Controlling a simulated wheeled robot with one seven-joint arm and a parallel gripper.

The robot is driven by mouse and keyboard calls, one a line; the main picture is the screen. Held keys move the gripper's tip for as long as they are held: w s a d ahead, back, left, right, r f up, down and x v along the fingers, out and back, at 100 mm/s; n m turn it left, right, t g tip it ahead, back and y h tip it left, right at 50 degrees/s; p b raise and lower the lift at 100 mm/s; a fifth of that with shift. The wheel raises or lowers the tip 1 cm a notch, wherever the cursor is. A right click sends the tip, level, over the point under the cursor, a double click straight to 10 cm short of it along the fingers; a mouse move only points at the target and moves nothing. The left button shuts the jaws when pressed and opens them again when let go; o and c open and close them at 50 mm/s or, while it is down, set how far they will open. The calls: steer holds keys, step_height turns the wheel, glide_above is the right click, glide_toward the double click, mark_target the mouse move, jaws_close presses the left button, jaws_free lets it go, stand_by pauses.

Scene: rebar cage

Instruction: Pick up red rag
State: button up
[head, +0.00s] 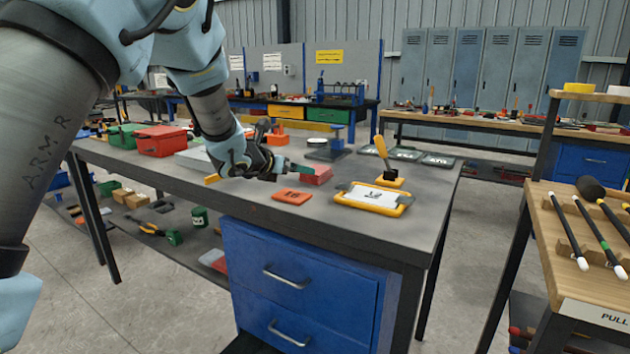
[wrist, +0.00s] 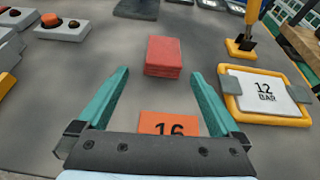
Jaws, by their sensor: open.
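The red rag (wrist: 164,56) is a folded, flat-topped stack lying on the grey workbench. In the wrist view it sits ahead of my gripper (wrist: 160,85), roughly centred between the teal fingers and just beyond their tips. In the head view the rag (head: 317,175) lies right beside my gripper (head: 296,169), and one finger partly overlaps it there. My gripper is open, with nothing between its fingers. I cannot tell its exact height above the bench.
An orange plate marked 16 (wrist: 168,124) lies below my gripper. A yellow-framed 12 BAR board (wrist: 266,95) is to the right, with a yellow-handled tool (head: 385,162) behind it. A red box (head: 160,140) stands at the left. Bare bench (wrist: 112,58) surrounds the rag.

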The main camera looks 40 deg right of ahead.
mark_target(317, 174)
steer(key=shift+m, duration=0.4)
steer(key=x, duration=0.1)
steer(key=p+x, duration=0.1)
steer(key=x, duration=0.1)
steer(key=s+x, duration=0.1)
steer(key=shift+w+d, duration=0.15)
steer(key=shift+d, duration=0.4)
steer(key=shift+p+x, duration=1.45)
steer(key=shift+x, duration=1.8)
steer(key=shift+w+r, duration=0.2)
steer(key=shift+c, duration=0.2)
steer(key=c, duration=1.2)
